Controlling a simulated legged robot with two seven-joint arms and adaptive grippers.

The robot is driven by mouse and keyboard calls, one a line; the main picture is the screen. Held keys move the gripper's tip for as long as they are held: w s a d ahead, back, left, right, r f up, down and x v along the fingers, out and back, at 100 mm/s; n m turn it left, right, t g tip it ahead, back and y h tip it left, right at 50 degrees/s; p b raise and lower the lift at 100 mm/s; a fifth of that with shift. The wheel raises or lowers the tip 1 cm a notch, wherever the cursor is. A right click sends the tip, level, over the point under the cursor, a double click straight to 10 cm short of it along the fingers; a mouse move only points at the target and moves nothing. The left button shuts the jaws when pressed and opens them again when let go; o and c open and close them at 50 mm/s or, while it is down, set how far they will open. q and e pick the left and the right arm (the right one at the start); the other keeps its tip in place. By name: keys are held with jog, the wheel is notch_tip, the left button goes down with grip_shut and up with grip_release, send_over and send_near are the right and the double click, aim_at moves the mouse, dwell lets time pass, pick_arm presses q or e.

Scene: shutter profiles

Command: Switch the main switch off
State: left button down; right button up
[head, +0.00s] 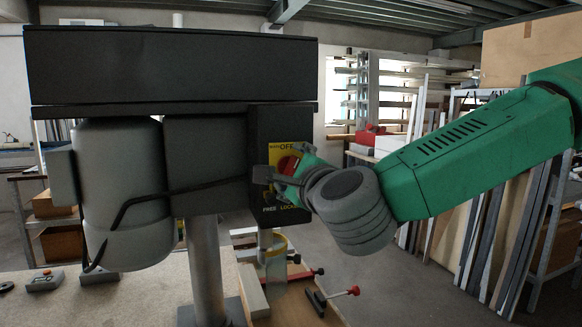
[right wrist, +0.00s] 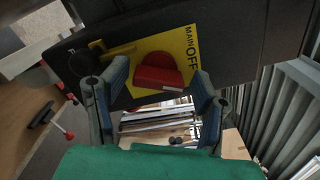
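The main switch is a red knob (right wrist: 158,75) on a yellow plate (right wrist: 184,50) marked "MAIN" and "OFF". The plate is on the front of a dark box (head: 265,122) and also shows in the head view (head: 273,152). My right gripper (head: 281,168) is at the switch and partly covers the knob in the head view. In the right wrist view its two fingers are apart, one on each side of the knob, with visible gaps. Whether a fingertip touches the plate, I cannot tell. My left gripper is not in view.
A dark beam (head: 170,65) runs above the box. A grey motor cylinder (head: 125,190) and a black cable lie to the left. A post (head: 205,265) stands on the bench below, near red-handled clamps (head: 340,293). Profile racks stand behind on the right.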

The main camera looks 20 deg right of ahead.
jog(key=shift+w+d, duration=0.2)
jog(key=shift+d, duration=0.1)
jog(key=shift+w+f+h, duration=0.1)
jog(key=shift+w+h, duration=0.15)
jog(key=shift+h, duration=0.05)
jog(key=c, duration=0.9)
jog(key=shift+a, duration=0.1)
jog(key=shift+n+b, duration=0.35)
jog(key=shift+n, duration=0.65)
jog(key=shift+s+n, duration=0.1)
jog(key=shift+n, duration=1.6)
jog(key=shift+a+f, duration=0.1)
jog(key=shift+f, duration=0.15)
